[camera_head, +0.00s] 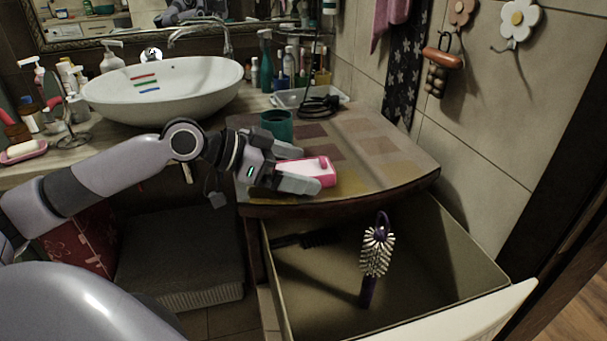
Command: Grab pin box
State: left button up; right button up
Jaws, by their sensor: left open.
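The pin box looks like a small pink box (325,172) with a pale top, on the wooden cabinet top near its front edge. My left gripper (306,175) comes in from the left and is open. Its fingers are at the box, one on the near side and one toward the far side. The near finger hides part of the box. I cannot tell whether the fingers touch it. My right gripper is not in view.
A teal cup (277,125) stands just behind the gripper. A white tray (297,97) and a black cable (322,105) lie farther back. Below is an open drawer (430,262) with a purple-handled brush (376,255). A white basin (165,88) stands at left.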

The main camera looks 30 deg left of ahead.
pick_arm(q)
jog(key=c, duration=1.1)
jog(key=shift+c, duration=0.2)
